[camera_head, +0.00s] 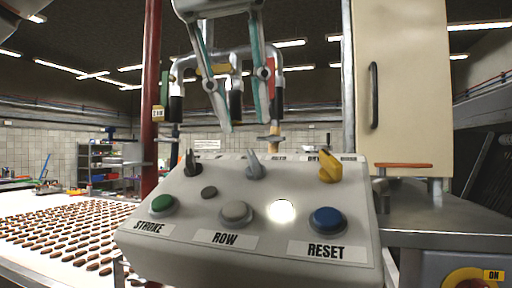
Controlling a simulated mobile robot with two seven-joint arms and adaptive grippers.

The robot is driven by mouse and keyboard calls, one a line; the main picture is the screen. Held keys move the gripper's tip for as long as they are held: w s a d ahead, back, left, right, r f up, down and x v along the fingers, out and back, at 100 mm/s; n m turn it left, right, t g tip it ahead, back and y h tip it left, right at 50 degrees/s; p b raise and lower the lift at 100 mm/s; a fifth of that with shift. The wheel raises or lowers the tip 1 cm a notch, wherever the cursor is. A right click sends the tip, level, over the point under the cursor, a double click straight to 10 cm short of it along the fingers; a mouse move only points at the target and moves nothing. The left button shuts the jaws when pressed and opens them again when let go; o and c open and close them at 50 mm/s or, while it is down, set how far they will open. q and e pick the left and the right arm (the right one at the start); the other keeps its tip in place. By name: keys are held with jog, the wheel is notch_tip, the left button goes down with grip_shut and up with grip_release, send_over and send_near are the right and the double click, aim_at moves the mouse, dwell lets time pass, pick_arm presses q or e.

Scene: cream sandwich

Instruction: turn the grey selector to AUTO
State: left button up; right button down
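The grey selector (255,166) stands in the middle of the back row on the pale sloped control box (180,258). Its handle points up and leans slightly left. Small labels lie behind the selectors, too small and foreshortened to read surely. My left gripper (249,128) hangs from the top of the camera_head view with its fingers pointing down. The fingers are apart with nothing between them. In the picture the tips are just above the grey selector, with a visible gap. My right gripper is not in view.
A black selector (192,163) and a yellow selector (329,167) flank the grey one. Green (162,204), grey (236,213), lit white (281,211) and blue (327,220) buttons sit in front. A cream cabinet (408,80) stands at right, a conveyor of brown pieces (70,236) at left.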

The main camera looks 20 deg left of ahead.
aim_at(252, 155)
pick_arm(q)
jog(key=x, duration=0.6)
grip_shut()
